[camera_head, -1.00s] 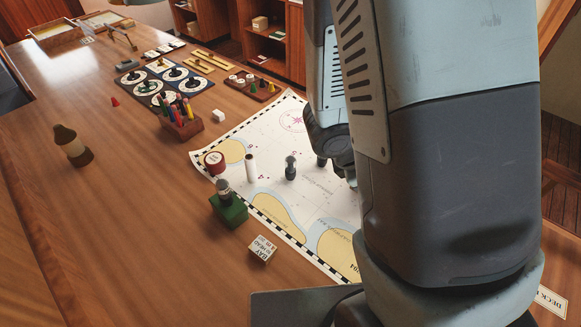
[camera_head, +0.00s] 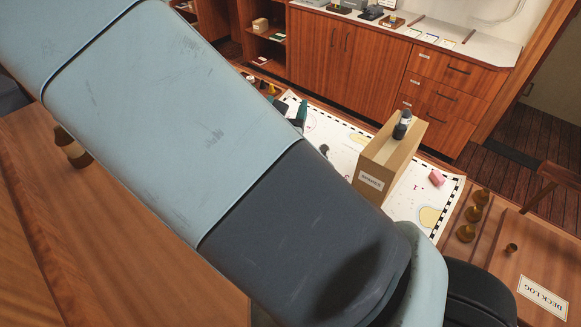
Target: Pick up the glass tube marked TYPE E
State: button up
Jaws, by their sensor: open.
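No TYPE E marking is readable on either, so I cannot tell which is the marked one. My gripper cannot be made out; my arm fills the left and middle of the view and hides much of the table. A dark, greenish shape (camera_head: 296,108) at the arm's far edge is unclear.
The white chart (camera_head: 404,207) lies under the box, with a pink block (camera_head: 437,178) on it. Several amber pieces (camera_head: 474,213) stand to the right, near a DECK LOG (camera_head: 543,298). A brown bottle-like object (camera_head: 72,148) stands left. Wooden cabinets (camera_head: 345,48) line the back.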

jog(key=f, duration=2.2)
jog(key=shift+w+d+f, duration=0.15)
jog(key=shift+w+f, duration=0.1)
jog(key=shift+w, duration=0.1)
jog(key=x, duration=0.6)
jog(key=shift+w+d, duration=0.15)
jog(key=shift+w, duration=0.2)
jog(key=c, duration=1)
jog(key=shift+r, duration=0.1)
jog(key=shift+c, duration=0.2)
